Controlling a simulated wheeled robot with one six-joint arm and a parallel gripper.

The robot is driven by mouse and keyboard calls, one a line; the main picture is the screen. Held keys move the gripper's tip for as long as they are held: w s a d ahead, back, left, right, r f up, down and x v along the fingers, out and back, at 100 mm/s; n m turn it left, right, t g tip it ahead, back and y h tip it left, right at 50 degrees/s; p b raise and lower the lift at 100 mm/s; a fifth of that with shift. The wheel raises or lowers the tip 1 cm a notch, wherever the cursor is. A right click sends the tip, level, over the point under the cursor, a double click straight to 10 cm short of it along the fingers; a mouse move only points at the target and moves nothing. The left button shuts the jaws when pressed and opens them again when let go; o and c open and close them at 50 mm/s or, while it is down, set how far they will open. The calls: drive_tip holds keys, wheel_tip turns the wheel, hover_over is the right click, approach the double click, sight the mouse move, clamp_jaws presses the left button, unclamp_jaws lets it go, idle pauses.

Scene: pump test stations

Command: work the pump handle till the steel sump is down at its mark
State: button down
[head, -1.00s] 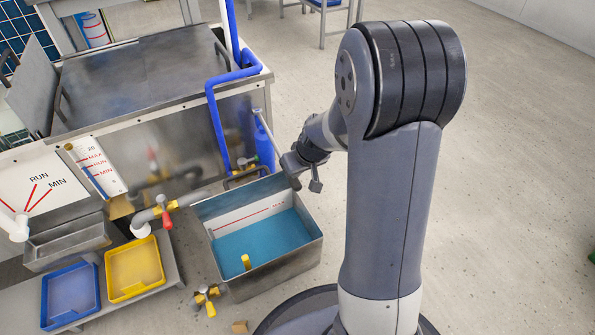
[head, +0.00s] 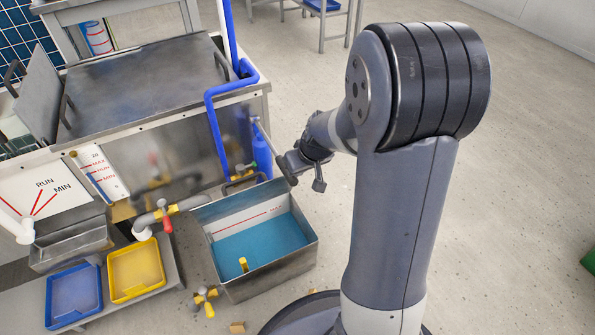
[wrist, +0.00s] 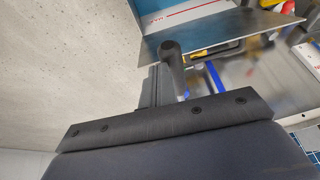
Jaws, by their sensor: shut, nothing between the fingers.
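The steel sump (head: 270,284) is an open metal tank holding blue water (head: 262,243). A white panel (head: 222,228) on its inner back wall carries a red mark line; the water surface shows below the line. The pump handle (head: 263,134) is a pale rod slanting down from beside the blue pump body (head: 262,158). Its dark rounded grip (wrist: 172,68) shows in the wrist view, in front of my gripper. My gripper (head: 303,172) is shut and empty beside the handle's lower end, above the sump's back right corner. Whether it touches the grip cannot be told.
Left of the sump are a pipe with a red-handled valve (head: 167,215), a blue tray (head: 73,296) and a yellow tray (head: 136,270). A steel bench (head: 140,80) stands behind.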

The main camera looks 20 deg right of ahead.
drive_tip(key=s+d+r+p, duration=0.1)
drive_tip(key=s+r+p, duration=0.1)
drive_tip(key=s+r, duration=0.3)
drive_tip(key=shift+d+r, duration=0.2)
drive_tip(key=shift+r, duration=0.2)
idle(1.4)
drive_tip(key=w+a+r+g+h+p, duration=0.1)
drive_tip(key=w+a+r+p, duration=0.2)
drive_tip(key=r+p, duration=0.5)
drive_tip(key=w+a+r+g+h+p, duration=0.1)
drive_tip(key=w+a+r+p, duration=0.2)
drive_tip(key=p, duration=1.5)
drive_tip(key=w+r, duration=0.3)
drive_tip(key=r, duration=0.3)
drive_tip(key=shift+w+a+g, duration=0.15)
drive_tip(key=shift+g, duration=0.15)
drive_tip(key=shift+f, duration=0.1)
wheel_tip(320, 180, down, 13)
drive_tip(key=d, duration=0.1)
drive_tip(key=shift+w+d+f, duration=0.2)
drive_tip(key=shift+w, duration=0.1)
